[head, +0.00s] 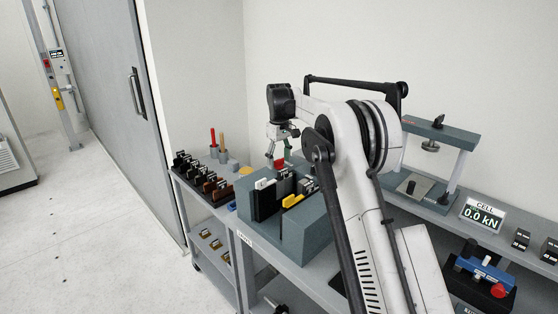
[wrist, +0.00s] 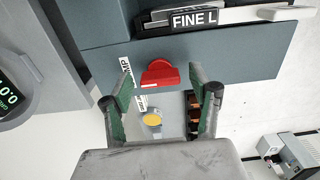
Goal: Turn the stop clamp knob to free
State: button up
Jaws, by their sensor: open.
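The red stop clamp knob (wrist: 160,75) is mounted on a blue-grey block (wrist: 240,58) and shows in the upper middle of the wrist view. Its grip lies roughly crosswise in that view. A white label partly reading "CLAMP" is at its left, and another label below it is too small to read. My gripper (wrist: 162,82) is open, with one green-padded finger on each side of the knob and visible gaps between. In the head view my gripper (head: 280,148) is pointed down just above the red knob (head: 279,163). Whether the fingertips reach knob depth is unclear.
In the head view the block (head: 308,240) holds black, white and yellow-handled pieces close to my gripper. A rack of dark clamps (head: 205,180) stands to its left. A test frame (head: 440,140) and a cell display (head: 483,214) are at right. A yellow disc (wrist: 152,119) sits below the knob.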

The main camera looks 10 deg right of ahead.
aim_at(279, 160)
notch_tip(279, 160, up, 12)
dwell(0.5)
jog(key=shift+s, duration=0.1)
jog(key=s+r+m+t, duration=0.2)
jog(key=s+r, duration=0.3)
jog(key=s, duration=0.8)
jog(key=s+r+m+t, duration=0.15)
jog(key=s+r, duration=0.25)
jog(key=s, duration=0.8)
jog(key=s+f+m+t, duration=0.1)
jog(key=s+f, duration=0.4)
jog(key=s, duration=0.4)
jog(key=s+f+m+t+b, duration=0.1)
jog(key=s+f, duration=0.4)
jog(key=s, duration=0.4)
jog(key=s+f+m+t, duration=0.1)
jog(key=s+f, duration=0.4)
jog(key=s, duration=0.4)
jog(key=shift+s+f+t, duration=0.2)
jog(key=shift+f+t, duration=0.1)
jog(key=shift+t, duration=0.05)
